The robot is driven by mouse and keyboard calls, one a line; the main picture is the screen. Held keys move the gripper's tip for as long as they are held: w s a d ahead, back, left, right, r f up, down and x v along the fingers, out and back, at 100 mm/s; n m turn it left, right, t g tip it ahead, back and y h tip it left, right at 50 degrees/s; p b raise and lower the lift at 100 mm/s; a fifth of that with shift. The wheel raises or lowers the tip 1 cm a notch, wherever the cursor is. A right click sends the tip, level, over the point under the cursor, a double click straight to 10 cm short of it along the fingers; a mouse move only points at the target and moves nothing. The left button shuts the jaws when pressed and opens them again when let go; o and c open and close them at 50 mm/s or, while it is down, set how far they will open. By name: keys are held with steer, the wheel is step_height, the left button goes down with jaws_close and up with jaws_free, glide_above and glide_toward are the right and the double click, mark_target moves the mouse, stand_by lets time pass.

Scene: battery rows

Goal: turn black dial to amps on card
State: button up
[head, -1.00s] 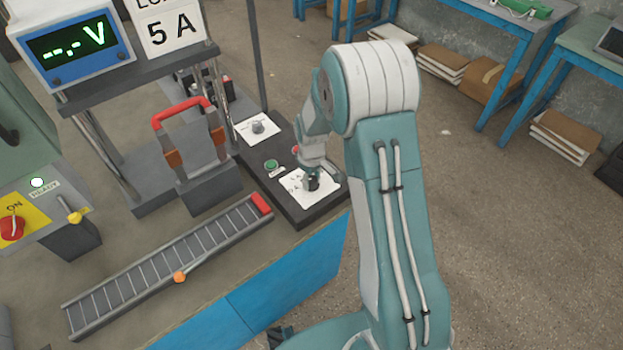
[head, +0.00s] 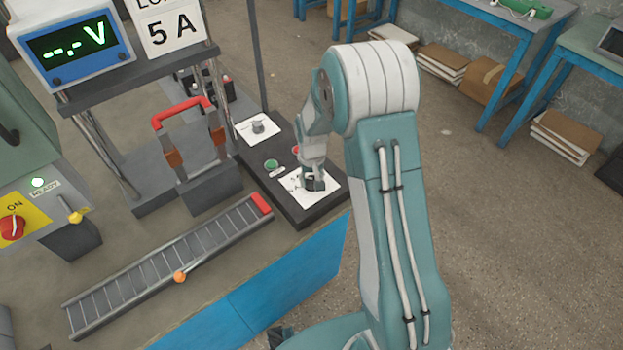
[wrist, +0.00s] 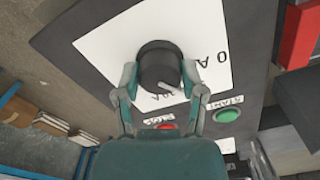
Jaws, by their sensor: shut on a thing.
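The black dial (wrist: 160,67) sits on a white scale plate (wrist: 108,45) on a dark control panel (wrist: 65,40). My gripper (wrist: 159,78) is shut on the dial in the wrist view, one finger on each side. The dial's light pointer line points to the lower right in that view. In the head view my gripper (head: 315,180) reaches down over the dial and mostly hides it. The card (head: 170,28) at the top reads "5 A". The wrist view shows "0 A" at the plate's right side and a partly covered marking at its lower edge.
A green START button (wrist: 227,115) and a red button (wrist: 163,127) lie close to my gripper. A second knob (head: 258,127) stands farther back on the panel. A voltage display (head: 72,42) shows "--.- V".

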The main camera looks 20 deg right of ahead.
mark_target(311, 179)
steer(key=shift+s+f+m, duration=0.1)
steer(key=shift+f+m, duration=0.05)
steer(key=shift+m, duration=0.85)
steer(key=o, duration=1.1)
steer(key=shift+o, duration=0.2)
steer(key=shift+r, duration=0.45)
step_height(311, 179, up, 11)
steer(key=shift+a, duration=0.1)
